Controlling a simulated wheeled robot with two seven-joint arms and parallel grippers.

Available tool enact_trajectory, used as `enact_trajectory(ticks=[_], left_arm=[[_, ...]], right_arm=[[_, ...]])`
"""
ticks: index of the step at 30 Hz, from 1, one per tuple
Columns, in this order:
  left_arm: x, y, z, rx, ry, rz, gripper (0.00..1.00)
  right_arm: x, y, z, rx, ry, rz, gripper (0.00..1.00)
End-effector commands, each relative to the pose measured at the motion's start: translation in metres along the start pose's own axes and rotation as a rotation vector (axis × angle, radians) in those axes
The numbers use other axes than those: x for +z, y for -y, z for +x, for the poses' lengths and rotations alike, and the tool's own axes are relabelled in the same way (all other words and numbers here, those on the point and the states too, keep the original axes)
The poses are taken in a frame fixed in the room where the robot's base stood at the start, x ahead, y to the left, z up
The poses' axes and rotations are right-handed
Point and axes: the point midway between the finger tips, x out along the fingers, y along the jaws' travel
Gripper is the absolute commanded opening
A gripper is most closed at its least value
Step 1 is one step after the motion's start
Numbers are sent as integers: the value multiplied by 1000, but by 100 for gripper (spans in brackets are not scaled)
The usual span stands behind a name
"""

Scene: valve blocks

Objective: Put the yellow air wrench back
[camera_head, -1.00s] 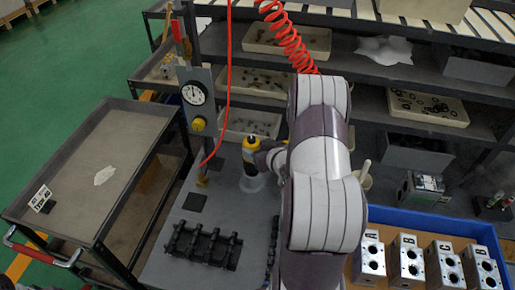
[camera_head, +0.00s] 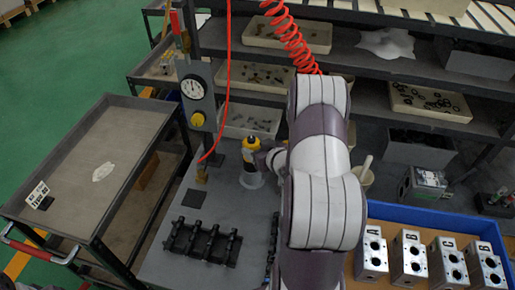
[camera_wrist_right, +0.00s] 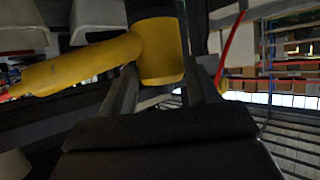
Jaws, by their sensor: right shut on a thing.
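The yellow air wrench (camera_head: 251,146) has a yellow top and a dark body and is upright over the grey bench. My right gripper (camera_head: 264,160) is shut on the wrench from the right side. In the right wrist view the wrench's yellow body and side arm (camera_wrist_right: 160,52) fill the upper middle, between the fingers of my right gripper (camera_wrist_right: 165,82). My right arm hides part of the bench. My left gripper is not in view.
A black rack (camera_head: 203,243) lies at the bench front. A post with a gauge (camera_head: 192,88) stands left of the wrench, with a red hose (camera_head: 229,90) hanging near. A blue tray (camera_head: 430,218) with lettered metal blocks is at right. A grey cart (camera_head: 130,130) stands left.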

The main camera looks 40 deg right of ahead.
Motion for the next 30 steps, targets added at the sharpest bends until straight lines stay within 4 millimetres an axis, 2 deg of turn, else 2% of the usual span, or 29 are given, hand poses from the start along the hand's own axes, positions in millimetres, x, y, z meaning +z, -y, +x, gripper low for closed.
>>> enact_trajectory(ticks=[15,16,18,26,30], left_arm=[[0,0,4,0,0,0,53],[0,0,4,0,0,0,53],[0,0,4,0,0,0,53],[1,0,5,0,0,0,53],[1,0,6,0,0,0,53]], right_arm=[[2,-1,3,1,-8,-3,10],[2,-1,3,1,-8,-3,66],[2,-1,3,1,-6,-2,88],[7,1,2,-1,5,2,89],[7,0,-6,1,4,3,89]])
